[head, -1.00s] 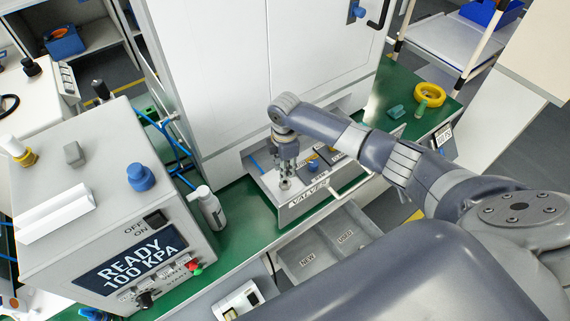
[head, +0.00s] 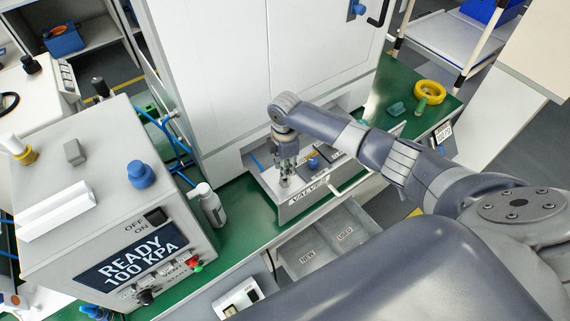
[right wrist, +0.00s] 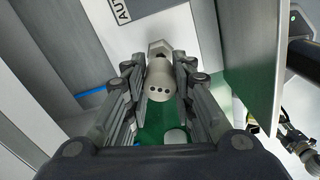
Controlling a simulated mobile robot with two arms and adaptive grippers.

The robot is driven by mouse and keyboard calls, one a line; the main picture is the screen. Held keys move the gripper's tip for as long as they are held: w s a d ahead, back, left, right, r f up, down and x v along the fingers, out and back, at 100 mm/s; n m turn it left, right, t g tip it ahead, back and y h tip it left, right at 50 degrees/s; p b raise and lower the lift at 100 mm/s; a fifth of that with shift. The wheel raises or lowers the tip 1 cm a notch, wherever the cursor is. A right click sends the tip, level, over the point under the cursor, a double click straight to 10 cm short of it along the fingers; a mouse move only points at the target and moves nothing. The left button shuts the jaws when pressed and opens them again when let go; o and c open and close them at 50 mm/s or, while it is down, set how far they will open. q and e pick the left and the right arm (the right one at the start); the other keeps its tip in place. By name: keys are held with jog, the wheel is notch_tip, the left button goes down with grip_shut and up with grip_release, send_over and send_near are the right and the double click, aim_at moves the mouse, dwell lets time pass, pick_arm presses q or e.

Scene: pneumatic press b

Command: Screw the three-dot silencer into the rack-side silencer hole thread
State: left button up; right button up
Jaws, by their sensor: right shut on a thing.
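A metal hex part (right wrist: 159,48) shows just beyond the silencer, against a grey panel. I cannot tell whether the thread is engaged. In the head view my right gripper (head: 286,174) points down at the grey box labelled VALVE (head: 300,207). The silencer and the hole are too small or hidden there. My left gripper is out of view.
A white cabinet (head: 230,80) rises close behind the gripper. The control box (head: 110,205) reads READY 100 KPA at left, beside a white bottle (head: 208,205). Grey NEW and USED bins (head: 330,245) lie in front. A yellow ring (head: 430,92) is on the green bench.

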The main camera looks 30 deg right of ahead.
jog(key=shift+p, duration=0.5)
dwell(1.0)
jog(key=shift+f+b, duration=0.9)
jog(key=shift+f, duration=0.6)
jog(key=o, duration=1)
jog(key=shift+r, duration=0.1)
notch_tip(320, 180, up, 12)
jog(key=shift+f, duration=0.1)
